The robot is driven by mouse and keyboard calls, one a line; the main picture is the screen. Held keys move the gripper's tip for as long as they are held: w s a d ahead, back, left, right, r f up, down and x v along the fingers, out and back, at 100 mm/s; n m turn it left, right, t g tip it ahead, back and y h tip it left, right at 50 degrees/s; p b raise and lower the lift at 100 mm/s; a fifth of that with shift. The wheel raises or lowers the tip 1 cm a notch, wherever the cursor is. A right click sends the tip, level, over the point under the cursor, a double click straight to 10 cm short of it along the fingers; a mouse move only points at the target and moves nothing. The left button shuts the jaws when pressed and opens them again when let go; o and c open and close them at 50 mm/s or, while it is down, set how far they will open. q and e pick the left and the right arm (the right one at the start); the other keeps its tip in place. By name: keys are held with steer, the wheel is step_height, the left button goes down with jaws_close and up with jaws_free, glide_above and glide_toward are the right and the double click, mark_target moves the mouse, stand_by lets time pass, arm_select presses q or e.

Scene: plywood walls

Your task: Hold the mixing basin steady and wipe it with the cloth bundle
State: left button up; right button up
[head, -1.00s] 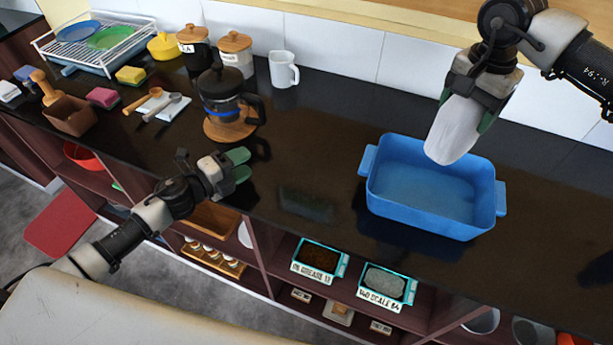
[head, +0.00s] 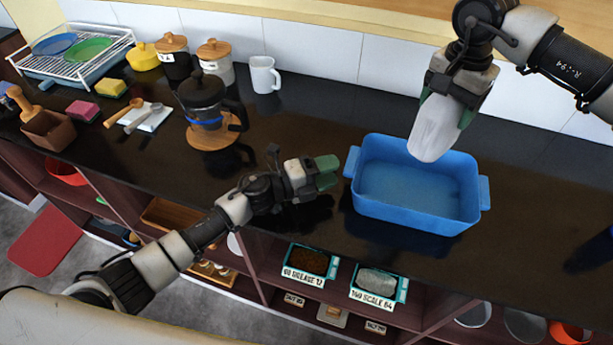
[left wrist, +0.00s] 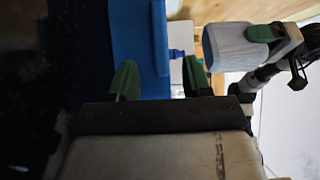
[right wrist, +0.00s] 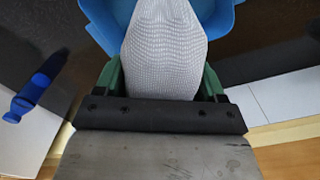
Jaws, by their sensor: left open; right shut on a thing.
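The blue mixing basin (head: 415,205) stands upright on the dark counter, with a tab handle at each end; it also shows in the left wrist view (left wrist: 140,45). My right gripper (head: 452,95) is shut on the white cloth bundle (head: 434,128) and holds it over the basin's back part. The cloth fills the middle of the right wrist view (right wrist: 165,50). My left gripper (head: 328,172) is open and empty, just left of the basin's left handle (head: 351,161). In the left wrist view its two green fingers (left wrist: 158,80) are spread apart, with the basin edge beyond.
A coffee press (head: 205,105) on a wooden trivet stands left of my left gripper. A white mug (head: 264,75), canisters (head: 215,60) and a dish rack (head: 75,50) stand farther back.

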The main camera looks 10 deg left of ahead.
arm_select(q)
steer(key=shift+x, duration=1.85)
steer(key=shift+c, duration=0.5)
jaws_close()
